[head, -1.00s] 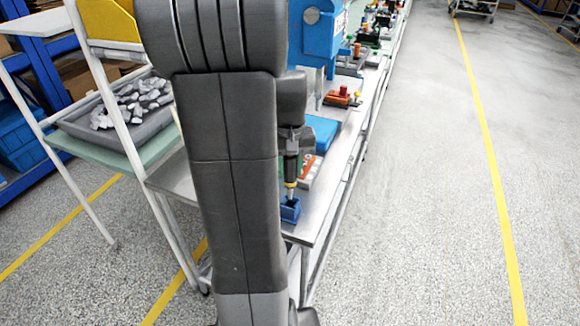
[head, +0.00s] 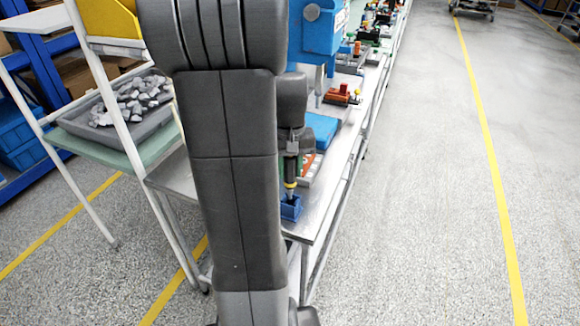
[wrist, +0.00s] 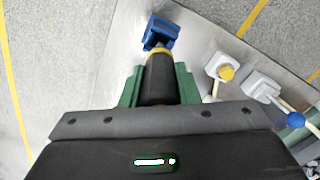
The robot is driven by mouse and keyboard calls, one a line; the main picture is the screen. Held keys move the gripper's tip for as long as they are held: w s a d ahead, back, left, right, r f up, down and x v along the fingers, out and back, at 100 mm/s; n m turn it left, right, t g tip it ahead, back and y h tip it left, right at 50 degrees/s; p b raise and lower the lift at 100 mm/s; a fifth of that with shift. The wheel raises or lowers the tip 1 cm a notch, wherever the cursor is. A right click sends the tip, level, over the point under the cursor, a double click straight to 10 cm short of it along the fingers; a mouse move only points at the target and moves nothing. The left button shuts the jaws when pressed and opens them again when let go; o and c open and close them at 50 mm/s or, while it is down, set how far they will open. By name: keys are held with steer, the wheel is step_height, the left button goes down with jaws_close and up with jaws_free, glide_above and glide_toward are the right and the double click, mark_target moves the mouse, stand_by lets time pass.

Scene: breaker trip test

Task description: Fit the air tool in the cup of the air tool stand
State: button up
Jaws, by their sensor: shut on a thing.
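The air tool (head: 291,170) is a dark, roughly upright cylinder with a yellow band near its lower end and a thin tip below. My gripper (head: 291,150) is shut on its body; green fingers flank it in the wrist view (wrist: 159,88). The air tool stand (head: 291,209) is a small blue block near the bench's front end, directly below the tool; it also shows in the wrist view (wrist: 160,28). The tip overlaps the top of the stand.
The metal bench (head: 318,212) runs away to the back right. A blue box (head: 322,128) sits behind the tool.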

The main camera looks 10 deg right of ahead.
mark_target(290, 181)
steer(key=shift+f+b, duration=1.7)
steer(key=shift+f, duration=0.85)
steer(key=o, duration=1)
steer(key=shift+r, duration=0.1)
steer(key=shift+o, duration=0.2)
step_height(290, 181, up, 14)
steer(key=shift+f, duration=0.1)
step_height(290, 181, down, 14)
steer(key=shift+r, duration=0.35)
steer(key=shift+f, duration=0.15)
